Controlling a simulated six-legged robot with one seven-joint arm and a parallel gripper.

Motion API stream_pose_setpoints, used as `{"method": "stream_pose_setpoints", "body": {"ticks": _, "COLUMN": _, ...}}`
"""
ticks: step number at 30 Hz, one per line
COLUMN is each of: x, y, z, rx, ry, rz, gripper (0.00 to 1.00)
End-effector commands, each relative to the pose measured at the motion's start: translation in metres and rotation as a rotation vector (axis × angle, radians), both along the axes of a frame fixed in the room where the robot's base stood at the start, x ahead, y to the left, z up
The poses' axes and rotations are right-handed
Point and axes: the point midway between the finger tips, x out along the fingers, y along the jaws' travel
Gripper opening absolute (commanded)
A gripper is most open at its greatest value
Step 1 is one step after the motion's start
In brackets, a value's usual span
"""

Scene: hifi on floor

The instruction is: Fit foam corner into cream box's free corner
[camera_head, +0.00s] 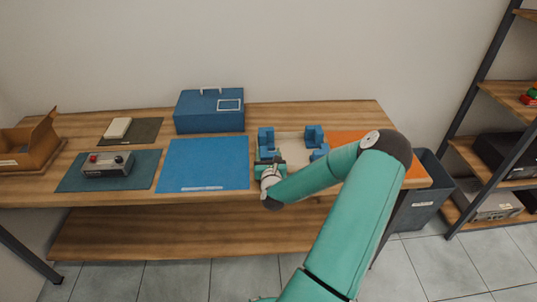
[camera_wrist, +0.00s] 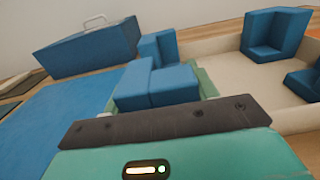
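The cream box (camera_head: 291,147) stands open on the right half of the table, and its pale floor and wall also show in the wrist view (camera_wrist: 225,72). Blue foam corners sit in its back left (camera_head: 265,136), back right (camera_head: 315,134) and front right (camera_head: 320,153). My gripper (camera_head: 268,163) is at the box's front left corner. In the wrist view its green fingers lie on either side of another blue foam corner (camera_wrist: 155,86), and it appears shut on it. I cannot tell whether that piece touches the box floor; its lower part is hidden.
A blue mat (camera_head: 207,165) lies left of the box, with a blue case (camera_head: 209,112) behind it. A control box (camera_head: 108,165) and an open carton (camera_head: 30,146) are farther left. An orange mat (camera_head: 347,137) lies right of the box. A bin (camera_head: 421,198) stands beyond the table's right end.

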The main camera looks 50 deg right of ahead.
Motion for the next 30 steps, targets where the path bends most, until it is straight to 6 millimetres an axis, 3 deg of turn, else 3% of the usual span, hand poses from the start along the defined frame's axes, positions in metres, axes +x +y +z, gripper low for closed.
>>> {"method": "stream_pose_setpoints", "body": {"ticks": 1, "x": 0.0, "y": 0.0, "z": 0.0, "rx": 0.0, "ry": 0.0, "rz": 0.0, "gripper": 0.67}}
{"method": "stream_pose_setpoints", "body": {"ticks": 3, "x": 0.0, "y": 0.0, "z": 0.0, "rx": 0.0, "ry": 0.0, "rz": 0.0, "gripper": 0.79}}
{"method": "stream_pose_setpoints", "body": {"ticks": 14, "x": 0.0, "y": 0.0, "z": 0.004, "rx": -0.001, "ry": 0.0, "rz": 0.0, "gripper": 0.79}}
{"method": "stream_pose_setpoints", "body": {"ticks": 20, "x": -0.02, "y": 0.022, "z": 0.003, "rx": 0.003, "ry": 0.001, "rz": 0.0, "gripper": 0.79}}
{"method": "stream_pose_setpoints", "body": {"ticks": 30, "x": -0.067, "y": 0.075, "z": 0.003, "rx": 0.002, "ry": 0.001, "rz": 0.0, "gripper": 0.79}}
